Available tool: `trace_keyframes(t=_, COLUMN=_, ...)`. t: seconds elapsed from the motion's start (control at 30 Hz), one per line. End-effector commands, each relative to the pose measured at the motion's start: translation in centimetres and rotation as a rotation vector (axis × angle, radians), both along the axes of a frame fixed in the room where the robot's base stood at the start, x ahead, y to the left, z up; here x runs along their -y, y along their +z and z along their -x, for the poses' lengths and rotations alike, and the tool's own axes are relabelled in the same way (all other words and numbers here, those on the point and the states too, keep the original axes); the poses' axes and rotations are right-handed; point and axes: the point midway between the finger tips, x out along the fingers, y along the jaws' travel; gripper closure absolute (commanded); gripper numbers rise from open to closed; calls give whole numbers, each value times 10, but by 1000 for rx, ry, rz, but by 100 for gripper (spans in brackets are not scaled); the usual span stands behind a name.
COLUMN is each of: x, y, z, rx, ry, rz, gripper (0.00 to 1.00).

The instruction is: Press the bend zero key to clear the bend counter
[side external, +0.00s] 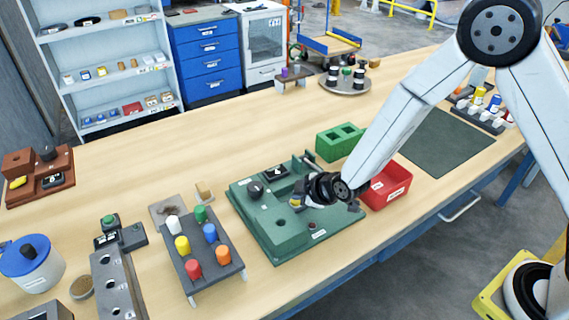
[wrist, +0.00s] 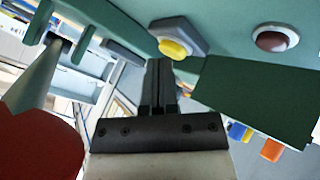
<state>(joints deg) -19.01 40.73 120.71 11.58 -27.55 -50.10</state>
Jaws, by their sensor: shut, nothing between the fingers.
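The green coil-wrapping fixture (side external: 275,235) sits near the table's front edge. In the wrist view a yellow key (wrist: 172,48) on a grey angular base stands just beyond the fingertips, slightly to their right. A dark red round button (wrist: 275,40) in a pale ring is further right; a red button (side external: 318,233) also shows near the fixture's front edge in the side view. No label tells me which is the bend zero key. My gripper (wrist: 160,66) is shut and empty, low over the fixture. I cannot tell whether it touches the yellow key. The wrist partly hides the fixture in the side view.
A black knob (side external: 256,190) and small display (side external: 276,172) stand on the fixture. A red bin (side external: 388,188) and green block (side external: 340,142) are close on the right. A rack of coloured pegs (side external: 203,255) stands left.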

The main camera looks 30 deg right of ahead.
Motion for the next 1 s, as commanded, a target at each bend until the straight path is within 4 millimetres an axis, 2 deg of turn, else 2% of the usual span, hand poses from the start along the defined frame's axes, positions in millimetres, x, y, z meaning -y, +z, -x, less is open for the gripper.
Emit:
trace_keyframes(t=0.67, x=0, y=-4, z=1, rx=-3, ry=0, rz=1, gripper=100)
trace_keyframes(t=1.0, x=0, y=5, z=0, rx=0, ry=0, rz=0, gripper=100)
